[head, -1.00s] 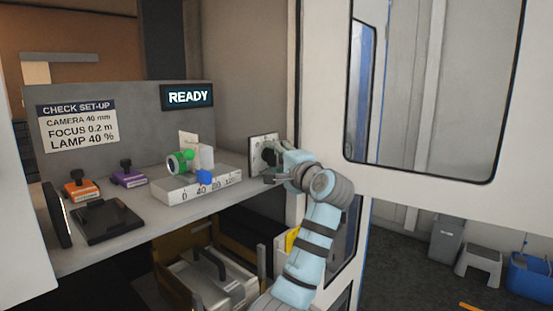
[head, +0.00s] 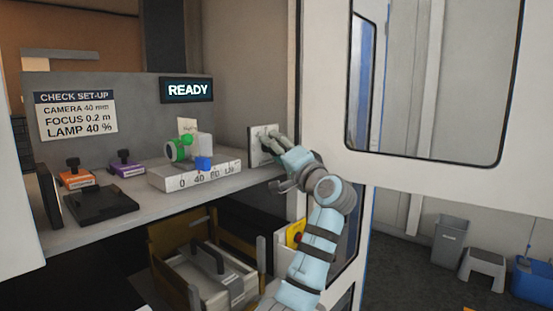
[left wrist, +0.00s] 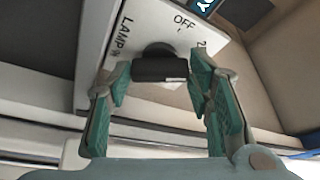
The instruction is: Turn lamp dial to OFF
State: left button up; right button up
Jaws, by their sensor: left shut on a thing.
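The lamp dial's white plate (head: 257,151) stands upright at the right end of the shelf, against the wall. In the left wrist view its dark knob (left wrist: 158,64) sits on the plate (left wrist: 150,20), which reads LAMP %, OFF and part of a 2. My left gripper (head: 273,146) is at the plate, and its fingers hide the knob in the head view. In the left wrist view the two green fingers (left wrist: 160,76) are shut on the knob, one on each side. Which mark the knob points at I cannot tell. My right gripper is not in view.
A focus bench (head: 197,176) with green and blue parts stands on the shelf left of the dial. A READY display (head: 187,90) and a set-up card (head: 76,117) hang behind. Orange and purple stamps and a black pad (head: 100,205) lie left. A white door panel (head: 420,170) is right.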

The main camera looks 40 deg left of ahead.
pick_arm(q)
jog(key=shift+r+n+y+b, duration=0.1)
jog(key=shift+n+y+b, duration=0.25)
jog(key=shift+n, duration=0.45)
jog(key=shift+g, duration=0.3)
jog(key=o, duration=0.9)
jog(key=shift+w, duration=0.1)
jog(key=shift+c, duration=0.2)
jog(key=shift+d, duration=0.1)
jog(key=shift+d, duration=0.3)
jog(key=v, duration=1.1)
